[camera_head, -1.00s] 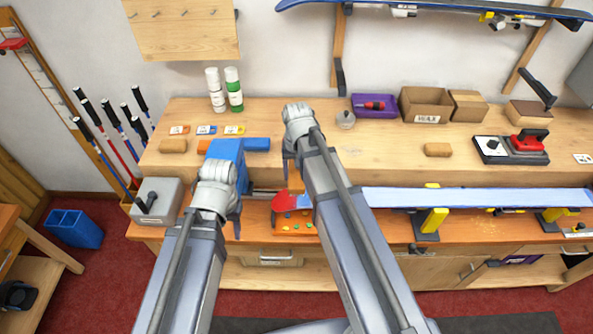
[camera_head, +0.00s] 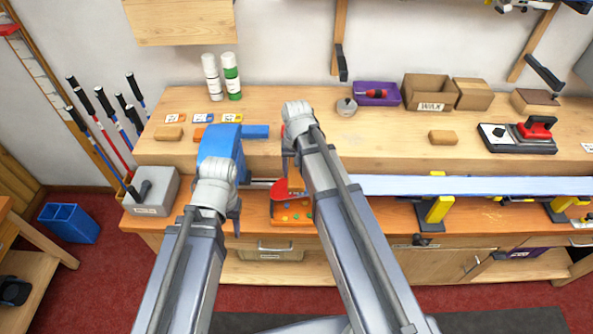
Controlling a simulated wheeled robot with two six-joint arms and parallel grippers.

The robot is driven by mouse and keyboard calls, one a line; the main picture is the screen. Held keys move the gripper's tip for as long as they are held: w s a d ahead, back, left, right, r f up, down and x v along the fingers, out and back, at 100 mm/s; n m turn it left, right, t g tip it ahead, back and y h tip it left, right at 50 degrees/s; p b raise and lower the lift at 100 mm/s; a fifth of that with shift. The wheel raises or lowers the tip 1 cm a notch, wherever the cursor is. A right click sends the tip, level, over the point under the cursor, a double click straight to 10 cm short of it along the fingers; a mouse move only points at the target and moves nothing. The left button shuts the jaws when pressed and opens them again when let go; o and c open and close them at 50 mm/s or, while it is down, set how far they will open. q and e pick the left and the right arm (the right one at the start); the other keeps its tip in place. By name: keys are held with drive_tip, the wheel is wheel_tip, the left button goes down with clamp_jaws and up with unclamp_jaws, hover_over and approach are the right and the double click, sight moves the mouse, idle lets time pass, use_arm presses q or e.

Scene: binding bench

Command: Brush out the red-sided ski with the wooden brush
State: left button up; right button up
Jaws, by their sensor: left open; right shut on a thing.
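A long ski with a pale blue-white base facing up (camera_head: 480,186) lies along the front of the bench at the right. No red side shows on it. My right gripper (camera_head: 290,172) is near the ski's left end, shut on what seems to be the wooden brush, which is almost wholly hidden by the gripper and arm. I cannot tell whether it touches the ski. My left gripper (camera_head: 234,217) is open and empty in front of a blue vise-like block (camera_head: 221,149), left of the ski.
Yellow-and-black supports (camera_head: 434,212) hold the ski. A red-and-orange tray (camera_head: 290,213) sits below my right gripper. A grey box (camera_head: 152,192) stands left. Tan blocks (camera_head: 443,137), a wax box (camera_head: 430,93) and a red-handled iron (camera_head: 537,128) are on the bench.

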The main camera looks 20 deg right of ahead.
drive_tip(key=shift+f+b, duration=1.15)
drive_tip(key=shift+b, duration=0.05)
idle(0.3)
drive_tip(key=shift+s+d+r, duration=0.1)
drive_tip(key=shift+s+d, duration=0.15)
drive_tip(key=shift+d, duration=0.6)
drive_tip(key=shift+s+d+r, duration=0.1)
drive_tip(key=shift+s+d, duration=0.15)
drive_tip(key=shift+d, duration=0.55)
drive_tip(key=shift+s+d+f, duration=0.1)
drive_tip(key=shift+s+d, duration=0.2)
drive_tip(key=shift+d, duration=0.55)
drive_tip(key=shift+s+d+f, duration=0.1)
drive_tip(key=shift+s+d, duration=0.15)
drive_tip(key=shift+d, duration=0.55)
drive_tip(key=shift+s+d+r, duration=0.1)
drive_tip(key=shift+s+d, duration=0.15)
drive_tip(key=shift+d, duration=0.65)
drive_tip(key=shift+s+d, duration=0.2)
drive_tip(key=shift+d, duration=0.65)
drive_tip(key=shift+d, duration=0.1)
drive_tip(key=shift+s+d+r, duration=0.1)
drive_tip(key=shift+s+d, duration=0.15)
drive_tip(key=shift+d, duration=0.55)
drive_tip(key=shift+s+d, duration=0.2)
drive_tip(key=shift+d, duration=0.55)
